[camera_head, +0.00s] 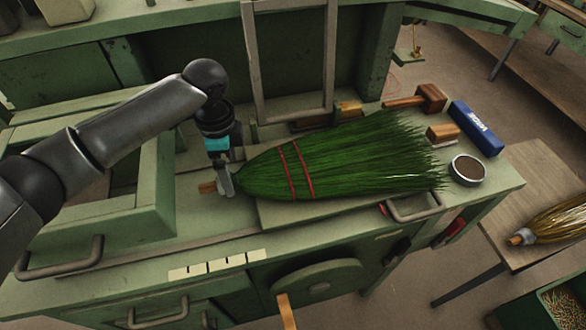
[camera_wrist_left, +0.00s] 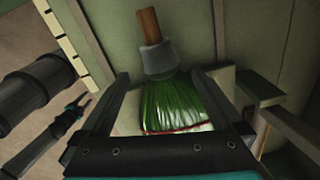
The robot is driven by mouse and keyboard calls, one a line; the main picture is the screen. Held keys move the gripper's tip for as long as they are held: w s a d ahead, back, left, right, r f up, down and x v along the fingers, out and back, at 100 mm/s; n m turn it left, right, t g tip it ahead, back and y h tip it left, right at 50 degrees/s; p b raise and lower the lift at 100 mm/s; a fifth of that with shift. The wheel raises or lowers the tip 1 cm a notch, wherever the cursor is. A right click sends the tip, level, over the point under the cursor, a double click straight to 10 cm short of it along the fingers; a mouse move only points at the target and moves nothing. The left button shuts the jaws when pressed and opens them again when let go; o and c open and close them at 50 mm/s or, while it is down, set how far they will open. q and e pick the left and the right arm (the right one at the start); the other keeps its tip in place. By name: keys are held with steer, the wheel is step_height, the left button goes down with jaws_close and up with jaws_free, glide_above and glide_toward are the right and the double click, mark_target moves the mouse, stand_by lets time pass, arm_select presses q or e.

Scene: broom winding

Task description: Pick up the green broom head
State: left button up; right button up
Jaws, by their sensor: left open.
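The green broom head (camera_head: 330,165) lies on the green workbench with its bristles fanned to the right. It has two red bands and a short wooden stub (camera_head: 207,187) at its left end. My left gripper (camera_head: 224,182) is over the narrow left end, partly hiding it. In the left wrist view the open fingers (camera_wrist_left: 162,80) stand on either side of the green bristles (camera_wrist_left: 175,103), with the grey collar (camera_wrist_left: 159,58) and wooden stub (camera_wrist_left: 148,25) beyond them. Contact cannot be told. A dark part with teal, apparently my right gripper (camera_wrist_left: 78,108), shows small at the left there.
Behind the bristles lie a wooden mallet (camera_head: 428,98), a brush (camera_head: 442,134), a blue box (camera_head: 477,128) and a round tin (camera_head: 467,170). An upright wooden frame (camera_head: 254,60) stands behind the broom. A tan broom (camera_head: 556,223) lies on a side table at right.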

mark_target(233, 175)
arm_select(q)
step_height(233, 175, down, 4)
steer(key=shift+w+d+r, duration=0.1)
steer(key=shift+r, duration=0.1)
jaws_close()
stand_by(0.8)
